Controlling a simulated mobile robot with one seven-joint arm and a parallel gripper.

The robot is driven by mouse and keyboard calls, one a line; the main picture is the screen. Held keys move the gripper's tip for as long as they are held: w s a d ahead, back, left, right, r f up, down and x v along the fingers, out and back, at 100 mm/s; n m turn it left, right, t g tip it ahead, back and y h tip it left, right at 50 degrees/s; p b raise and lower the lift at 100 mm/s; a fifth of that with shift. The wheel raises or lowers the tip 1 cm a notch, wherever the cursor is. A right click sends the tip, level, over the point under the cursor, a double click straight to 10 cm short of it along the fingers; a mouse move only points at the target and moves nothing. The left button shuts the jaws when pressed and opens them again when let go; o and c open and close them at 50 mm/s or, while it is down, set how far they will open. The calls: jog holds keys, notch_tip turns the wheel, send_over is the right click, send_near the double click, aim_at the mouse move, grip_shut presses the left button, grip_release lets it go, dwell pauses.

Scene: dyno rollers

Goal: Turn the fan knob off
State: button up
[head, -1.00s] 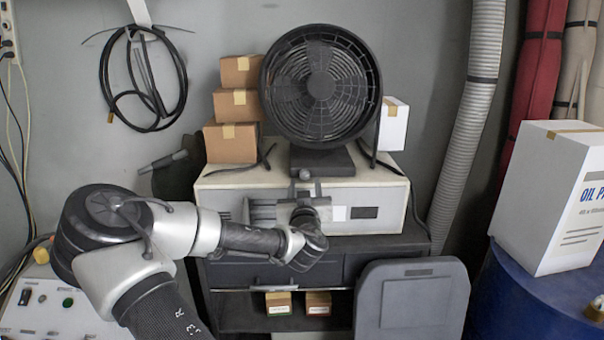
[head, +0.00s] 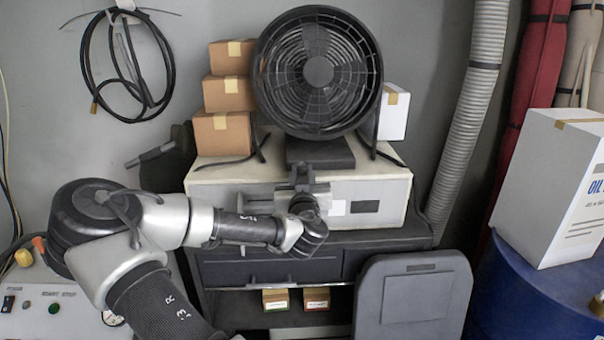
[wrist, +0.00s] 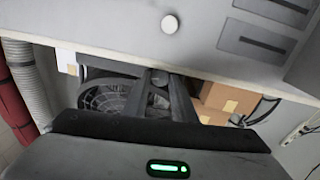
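The black fan (head: 318,70) stands on a dark base (head: 320,152) on top of a pale metal box. Its small grey round knob (wrist: 159,78) is at the front of the base, mostly covered by my fingers in the head view. My gripper (head: 301,174) is at the knob, in front of the fan base. In the wrist view my gripper's two fingers (wrist: 162,95) stand close together on either side of the knob and look shut on it. Their exact contact is hard to see.
The pale box (head: 235,178) has a white round button (wrist: 169,23) on its front. Cardboard boxes (head: 222,134) stack left of the fan, and a white box (head: 394,113) stands right. A grey panel (head: 415,300) and a blue drum (head: 520,300) stand at the lower right.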

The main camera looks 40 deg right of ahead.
jog(key=c, duration=0.5)
jog(key=shift+n, duration=0.7)
jog(key=shift+w, duration=0.1)
jog(key=o, duration=1.1)
jog(key=shift+c, duration=0.2)
jog(key=shift+b, duration=0.3)
